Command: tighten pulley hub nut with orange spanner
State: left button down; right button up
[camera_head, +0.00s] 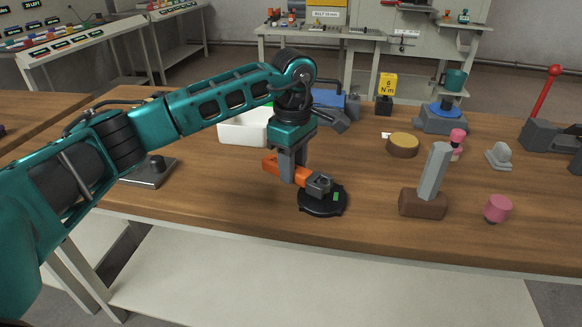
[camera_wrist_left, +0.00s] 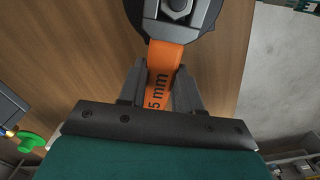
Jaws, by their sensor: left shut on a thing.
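My left gripper (camera_head: 293,177) is shut on the handle of the orange spanner (camera_head: 272,167). In the left wrist view the gripper (camera_wrist_left: 160,92) has its two grey fingers on either side of the orange handle (camera_wrist_left: 163,66), which carries the text "5 mm". The spanner's grey head (camera_head: 319,183) lies over the dark round pulley (camera_head: 322,204) on the bench. In the left wrist view the head (camera_wrist_left: 175,14) sits around or over a hex nut (camera_wrist_left: 177,5); how fully it is seated I cannot tell. My right gripper is not in view.
A grey hex post on a brown block (camera_head: 423,204) and a pink knob (camera_head: 497,208) stand to the right on the wooden bench (camera_head: 240,197). A white tray (camera_head: 230,130) is behind my arm. A yellow "6 N m" sign (camera_head: 387,85) stands at the back.

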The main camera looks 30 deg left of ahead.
aim_at(274, 158)
pick_arm(q)
jog(key=shift+w+d+r+m, duration=0.1)
jog(key=shift+w+m, duration=0.3)
jog(key=shift+m, duration=0.2)
jog(key=shift+s+n, duration=0.25)
jog(key=shift+n, duration=0.15)
jog(key=shift+w+a, duration=0.25)
jog(key=shift+a, duration=1.05)
jog(key=shift+w+a, duration=0.2)
jog(key=shift+a, duration=1.05)
jog(key=shift+r+p, duration=2)
jog(key=shift+r, duration=0.5)
